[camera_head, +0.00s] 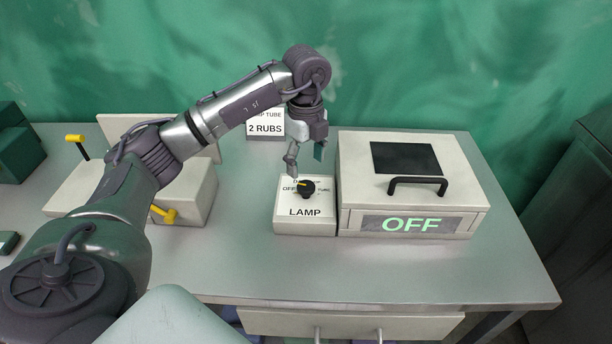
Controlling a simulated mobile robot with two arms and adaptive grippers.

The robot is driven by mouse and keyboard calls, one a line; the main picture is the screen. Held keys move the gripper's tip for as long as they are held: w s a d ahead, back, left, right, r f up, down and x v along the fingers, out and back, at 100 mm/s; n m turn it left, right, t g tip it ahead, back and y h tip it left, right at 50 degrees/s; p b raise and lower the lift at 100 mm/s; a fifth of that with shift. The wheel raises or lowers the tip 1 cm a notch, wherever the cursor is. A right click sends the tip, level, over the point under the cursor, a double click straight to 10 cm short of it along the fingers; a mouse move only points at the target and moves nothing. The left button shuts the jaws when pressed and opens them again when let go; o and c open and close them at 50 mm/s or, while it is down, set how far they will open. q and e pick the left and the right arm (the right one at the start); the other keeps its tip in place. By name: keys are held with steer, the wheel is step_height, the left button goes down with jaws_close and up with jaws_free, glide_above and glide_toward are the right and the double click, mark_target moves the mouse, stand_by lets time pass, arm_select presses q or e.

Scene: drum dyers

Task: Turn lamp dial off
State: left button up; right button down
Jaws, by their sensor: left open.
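The lamp dial (306,187) is a black knob with a yellow pointer mark, on top of a small white box (304,229) labelled LAMP. Its pointer appears turned toward the left, near the printed OFF, though part of the label is hidden by my gripper. My left gripper (305,163) points down just above and behind the dial, open and empty, with its fingers apart. I cannot tell whether a fingertip touches the knob. A larger white box (347,190) on the right shows a lit green OFF sign (400,224). My right gripper is not in view.
The grey table (390,272) is clear in front of the boxes. A sign reading 2 RUBS (265,129) stands behind. A white box (204,196) with yellow-handled levers (165,214) sits at left, partly behind my arm. The large box has a black handle (418,181).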

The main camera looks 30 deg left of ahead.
mark_target(306, 185)
arm_select(q)
step_height(306, 185, up, 5)
steer(key=shift+r, duration=0.2)
stand_by(0.6)
